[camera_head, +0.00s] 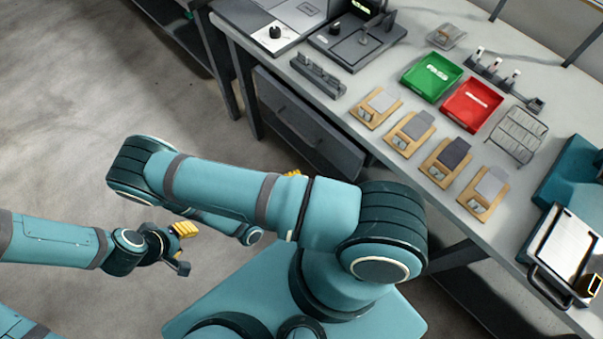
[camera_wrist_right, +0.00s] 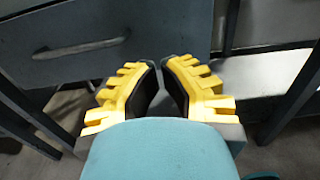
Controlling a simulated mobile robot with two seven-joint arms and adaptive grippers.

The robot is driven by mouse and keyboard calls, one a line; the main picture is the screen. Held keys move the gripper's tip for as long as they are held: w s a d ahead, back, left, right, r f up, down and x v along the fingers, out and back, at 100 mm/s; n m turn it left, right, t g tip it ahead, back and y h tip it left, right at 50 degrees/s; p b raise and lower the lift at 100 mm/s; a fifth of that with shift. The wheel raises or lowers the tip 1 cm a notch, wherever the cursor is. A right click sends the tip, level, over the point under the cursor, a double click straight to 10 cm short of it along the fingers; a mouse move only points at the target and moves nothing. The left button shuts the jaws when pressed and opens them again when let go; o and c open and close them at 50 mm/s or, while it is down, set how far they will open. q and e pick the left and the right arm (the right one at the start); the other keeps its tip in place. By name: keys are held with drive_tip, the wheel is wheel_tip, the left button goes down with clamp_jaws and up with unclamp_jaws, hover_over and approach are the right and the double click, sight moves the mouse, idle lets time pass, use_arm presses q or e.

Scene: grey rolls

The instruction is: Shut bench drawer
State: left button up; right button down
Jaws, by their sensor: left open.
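The bench drawer (camera_head: 308,125) is a dark grey front with a bar handle (camera_head: 293,128), under the left edge of the bench. How far it stands out is hard to tell from above. In the right wrist view the drawer front (camera_wrist_right: 75,20) and its handle (camera_wrist_right: 82,47) lie at upper left. My right gripper (camera_wrist_right: 161,66) has its yellow fingers together at the tips, with nothing between them. In the head view only a bit of its yellow finger shows beside the drawer; my arm hides the rest. My left gripper (camera_head: 184,249) is open and empty, well away from the drawer.
The bench top (camera_head: 345,105) holds a green bin (camera_head: 431,75), a red bin (camera_head: 470,105), several wooden boards with grey pieces, and a grey rack (camera_head: 519,134). A bench leg (camera_head: 222,75) stands left of the drawer. The floor (camera_head: 110,80) at left is clear.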

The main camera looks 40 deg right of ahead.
sight(334, 152)
drive_tip(key=d, duration=0.7)
drive_tip(key=w+d+b, duration=0.1)
drive_tip(key=d, duration=0.3)
use_arm(q)
drive_tip(key=shift+w+f, duration=0.2)
drive_tip(key=shift+f, duration=0.5)
use_arm(e)
drive_tip(key=shift+d, duration=0.1)
drive_tip(key=shift+d, duration=0.25)
drive_tip(key=d+p, duration=0.1)
drive_tip(key=d, duration=0.3)
drive_tip(key=shift+w+d, duration=0.15)
drive_tip(key=shift+d, duration=0.15)
drive_tip(key=shift+r, duration=0.1)
use_arm(q)
drive_tip(key=shift+s+d+r, duration=0.1)
drive_tip(key=shift+d+r, duration=0.5)
drive_tip(key=shift+r, duration=0.05)
